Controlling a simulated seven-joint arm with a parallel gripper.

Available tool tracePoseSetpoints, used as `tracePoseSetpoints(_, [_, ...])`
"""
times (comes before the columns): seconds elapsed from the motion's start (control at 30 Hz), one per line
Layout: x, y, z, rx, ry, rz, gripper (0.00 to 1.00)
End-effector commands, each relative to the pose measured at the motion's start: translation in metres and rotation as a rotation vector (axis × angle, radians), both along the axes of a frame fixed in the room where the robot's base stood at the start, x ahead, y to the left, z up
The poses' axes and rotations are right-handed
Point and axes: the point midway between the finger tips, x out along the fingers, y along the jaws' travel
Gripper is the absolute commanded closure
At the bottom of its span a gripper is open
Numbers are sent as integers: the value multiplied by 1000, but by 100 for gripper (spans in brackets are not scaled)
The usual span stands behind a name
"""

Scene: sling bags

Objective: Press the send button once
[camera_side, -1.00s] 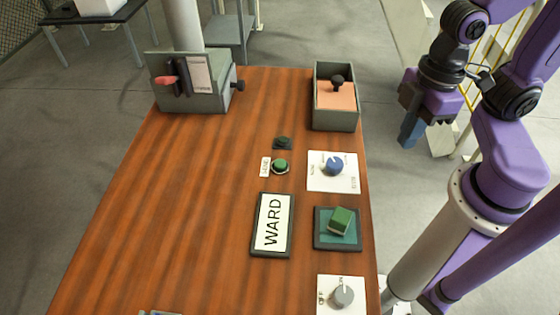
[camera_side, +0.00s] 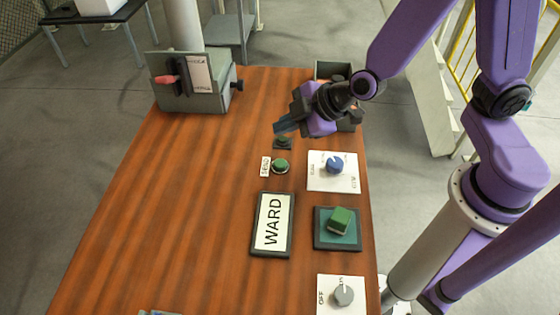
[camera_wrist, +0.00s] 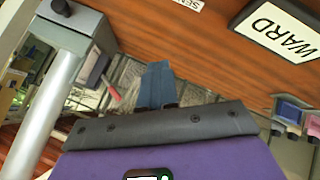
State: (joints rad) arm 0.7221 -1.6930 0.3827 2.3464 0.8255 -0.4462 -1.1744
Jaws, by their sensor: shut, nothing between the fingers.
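The send button (camera_side: 280,166) is a round green button in a dark ring on the wooden table, just right of a small white label that seems to read SEND (camera_side: 265,167). In the wrist view only part of that label (camera_wrist: 186,4) shows at the top edge; the button is out of that view. My gripper (camera_side: 281,128) is shut and empty, its blue fingers together. In the side view it appears just beyond the button, above a small dark block (camera_side: 283,143) that it partly overlaps. Its fingers (camera_wrist: 156,84) point away from the table's middle in the wrist view.
A WARD sign (camera_side: 272,224), a blue knob (camera_side: 334,165), a green block on a pad (camera_side: 341,220) and a grey knob (camera_side: 343,295) lie near the button. A grey box with a red lever (camera_side: 192,84) stands at the far left. The table's left half (camera_side: 170,200) is clear.

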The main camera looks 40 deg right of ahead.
Motion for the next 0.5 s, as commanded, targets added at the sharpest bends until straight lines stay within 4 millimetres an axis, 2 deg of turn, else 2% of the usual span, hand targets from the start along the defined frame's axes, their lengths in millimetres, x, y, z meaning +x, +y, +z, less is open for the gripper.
tracePoseSetpoints(0.13, [7, -3, -2, -20, -30, -10, 100])
tracePoseSetpoints(0.5, [7, -3, -3, -20, -31, -11, 100])
